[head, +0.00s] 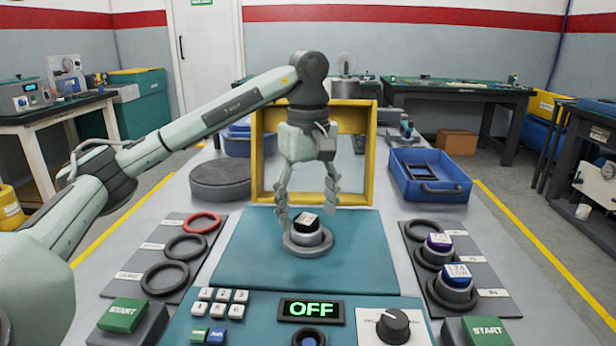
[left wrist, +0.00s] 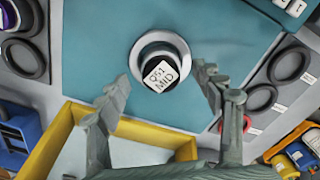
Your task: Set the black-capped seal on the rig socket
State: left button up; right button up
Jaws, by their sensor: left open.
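The black-capped seal (head: 309,220) has a white label on its cap. It sits upright in the round grey rig socket (head: 307,246) on the teal plate (head: 245,267). In the left wrist view the cap (left wrist: 157,77) reads "MID", and a pale collar and ring (left wrist: 153,38) surround it. My left gripper (head: 306,207) points down from above, its fingers spread either side of the seal and just behind it. It is open and empty, with a gap between fingers and cap in the left wrist view. My right gripper is not in view.
The right rack (head: 483,296) holds a purple-capped seal (head: 438,244), a blue-capped seal (head: 457,277) and an empty ring. The left rack (head: 136,262) has three empty rings. A yellow frame (head: 257,160) stands behind.

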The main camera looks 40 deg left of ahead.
aim_at(308, 220)
pick_arm(q)
notch_tip(308, 220, up, 4)
jog(key=shift+f+p, duration=0.2)
jog(key=shift+p, duration=0.4)
jog(key=shift+r, duration=2.85)
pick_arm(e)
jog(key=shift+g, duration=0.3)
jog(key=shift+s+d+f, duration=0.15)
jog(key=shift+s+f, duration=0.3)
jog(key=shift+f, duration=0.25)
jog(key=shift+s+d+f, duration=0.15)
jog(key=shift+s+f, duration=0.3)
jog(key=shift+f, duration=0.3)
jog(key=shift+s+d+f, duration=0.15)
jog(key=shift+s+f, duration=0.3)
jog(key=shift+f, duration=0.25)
